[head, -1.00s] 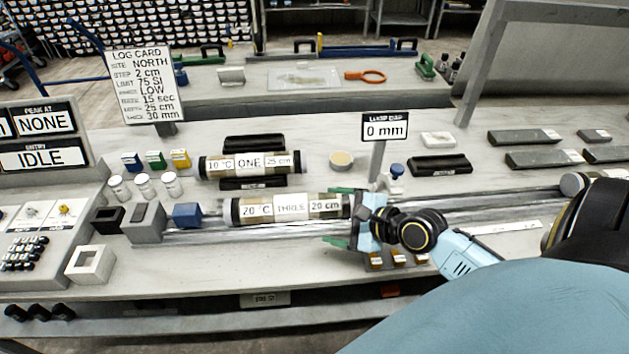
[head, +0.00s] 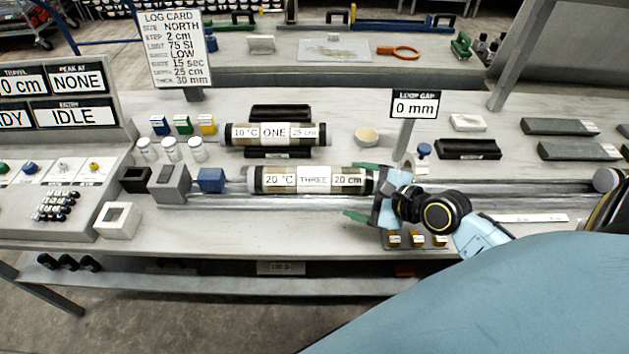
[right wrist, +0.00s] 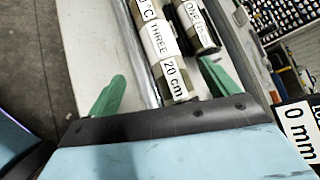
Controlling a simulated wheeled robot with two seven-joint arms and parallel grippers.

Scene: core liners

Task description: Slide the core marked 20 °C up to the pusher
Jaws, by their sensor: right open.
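The core marked 20 °C, THREE, 20 cm (head: 312,180) lies on the rail track (head: 480,188), its left end close to the blue pusher block (head: 211,180). In the right wrist view the core (right wrist: 163,50) runs away from between the two open fingers (right wrist: 158,85). My left gripper is in neither view.
The core marked 10 °C, ONE (head: 277,133) sits in a dark cradle behind. The loop gap sign (head: 414,105) reads 0 mm and stands behind the track. Small orange-brown blocks (head: 417,239) lie in front of my right gripper.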

